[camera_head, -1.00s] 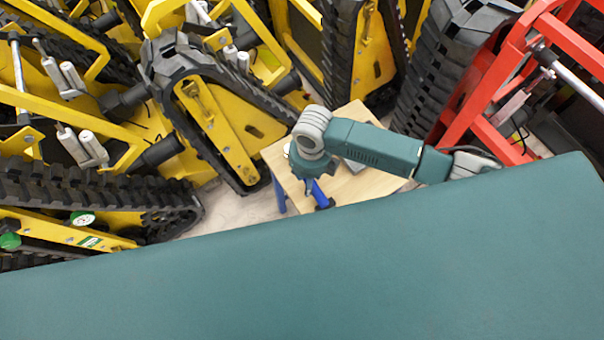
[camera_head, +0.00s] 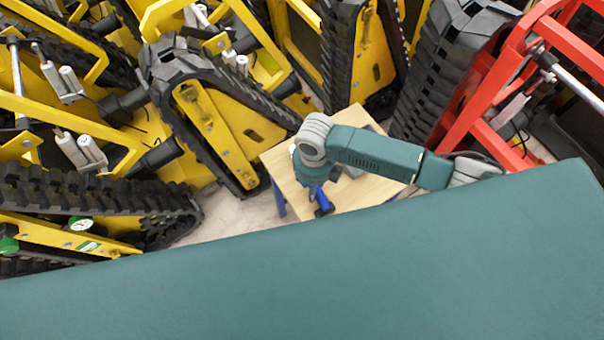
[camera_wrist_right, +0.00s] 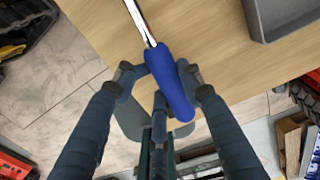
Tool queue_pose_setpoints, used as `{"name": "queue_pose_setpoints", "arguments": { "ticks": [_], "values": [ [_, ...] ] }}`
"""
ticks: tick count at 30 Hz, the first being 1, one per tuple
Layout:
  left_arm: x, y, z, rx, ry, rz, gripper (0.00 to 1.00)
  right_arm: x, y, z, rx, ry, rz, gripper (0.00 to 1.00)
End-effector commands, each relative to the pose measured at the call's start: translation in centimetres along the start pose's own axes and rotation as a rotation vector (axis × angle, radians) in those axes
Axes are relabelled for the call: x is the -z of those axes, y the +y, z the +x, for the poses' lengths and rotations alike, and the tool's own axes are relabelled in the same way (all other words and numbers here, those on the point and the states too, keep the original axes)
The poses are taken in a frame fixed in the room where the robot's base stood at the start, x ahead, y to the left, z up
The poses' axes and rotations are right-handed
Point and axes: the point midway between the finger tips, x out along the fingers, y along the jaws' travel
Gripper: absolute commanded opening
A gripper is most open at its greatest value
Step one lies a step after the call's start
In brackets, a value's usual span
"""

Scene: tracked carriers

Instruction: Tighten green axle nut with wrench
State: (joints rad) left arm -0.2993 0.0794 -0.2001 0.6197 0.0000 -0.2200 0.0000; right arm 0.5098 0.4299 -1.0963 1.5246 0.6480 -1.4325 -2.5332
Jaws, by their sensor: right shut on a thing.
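The wrench has a blue handle (camera_wrist_right: 172,85) and a shiny metal shaft (camera_wrist_right: 140,22) that runs off the top of the right wrist view. My right gripper (camera_wrist_right: 162,80) is shut around the blue handle, over the wooden table. In the head view the blue handle (camera_head: 323,203) shows below my right wrist, whose fingers are mostly hidden. A green round part (camera_head: 8,245) sits at the far left on a yellow tracked carrier, and a white-and-green round part (camera_head: 80,224) is to its right. I cannot tell which is the axle nut. My left gripper is not in view.
The wooden table (camera_head: 368,190) stands among yellow carriers with black tracks (camera_head: 215,95) and a red frame (camera_head: 490,90). A grey tray (camera_wrist_right: 262,35) lies on the table. A narrow strip of floor (camera_head: 225,215) is free left of the table.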

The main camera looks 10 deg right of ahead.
Motion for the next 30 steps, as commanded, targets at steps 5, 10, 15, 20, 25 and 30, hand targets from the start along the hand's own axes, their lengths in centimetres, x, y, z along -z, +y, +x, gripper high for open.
{"name": "queue_pose_setpoints", "arguments": {
  "ticks": [5, 10, 15, 20, 25, 30],
  "values": [
    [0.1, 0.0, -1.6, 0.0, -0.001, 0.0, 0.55, -0.1, 0.3, -1.7, -0.006, -0.004, -0.002, 0.0],
    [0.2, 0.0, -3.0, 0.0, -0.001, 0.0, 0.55, -0.1, 0.2, -3.1, -0.004, -0.002, -0.002, 0.0],
    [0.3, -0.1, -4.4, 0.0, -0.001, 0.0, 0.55, -0.1, 0.1, -4.4, -0.003, -0.002, -0.002, 0.0],
    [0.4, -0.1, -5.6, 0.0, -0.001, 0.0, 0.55, -0.1, 0.1, -5.7, -0.002, -0.002, -0.001, 0.0],
    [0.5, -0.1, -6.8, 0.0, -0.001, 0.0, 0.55, -0.1, 0.1, -6.9, -0.003, -0.002, -0.001, 0.0],
    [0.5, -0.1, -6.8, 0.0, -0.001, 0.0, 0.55, -0.1, 0.1, -6.9, -0.003, -0.002, -0.001, 0.0]
  ]
}}
